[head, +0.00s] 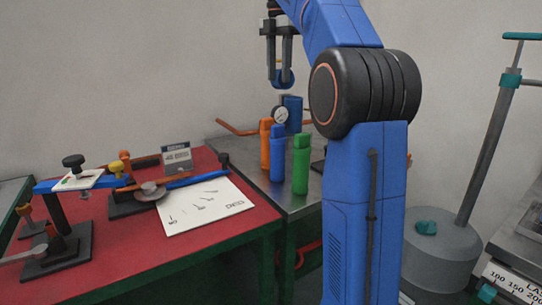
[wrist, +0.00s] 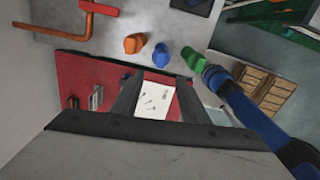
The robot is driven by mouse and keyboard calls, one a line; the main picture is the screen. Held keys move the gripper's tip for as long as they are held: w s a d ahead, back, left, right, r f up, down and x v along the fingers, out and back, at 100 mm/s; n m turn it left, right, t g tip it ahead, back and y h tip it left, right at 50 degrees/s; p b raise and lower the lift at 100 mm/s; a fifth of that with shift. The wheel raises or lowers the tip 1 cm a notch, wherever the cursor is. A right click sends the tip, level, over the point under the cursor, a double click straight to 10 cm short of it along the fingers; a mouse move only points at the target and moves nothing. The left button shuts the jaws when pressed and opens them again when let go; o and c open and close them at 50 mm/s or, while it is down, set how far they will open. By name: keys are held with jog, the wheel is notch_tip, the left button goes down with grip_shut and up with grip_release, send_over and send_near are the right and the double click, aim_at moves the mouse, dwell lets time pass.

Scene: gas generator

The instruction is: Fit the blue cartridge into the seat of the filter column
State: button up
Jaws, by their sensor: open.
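The blue cartridge (head: 277,155) stands upright on the grey metal table, between an orange cartridge (head: 265,145) and a green one (head: 300,168). In the wrist view the blue cartridge (wrist: 161,55) shows from above, beyond my fingertips. My gripper (head: 279,82) hangs fingers-down, well above the cartridges and apart from them. In the wrist view my gripper (wrist: 159,80) is open, with nothing between its fingers.
A red-topped bench (head: 110,276) at the left holds tools, a white sheet (head: 205,205) and a small sign (head: 177,157). A grey cylinder with a slanted post (head: 440,250) stands at the right. Space around my gripper looks clear.

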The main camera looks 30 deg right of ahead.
send_near(278, 125)
notch_tip(278, 125, down, 5)
jog(key=shift+w+f, duration=0.1)
jog(key=shift+f, duration=2.7)
jog(key=shift+c, duration=0.3)
grip_shut()
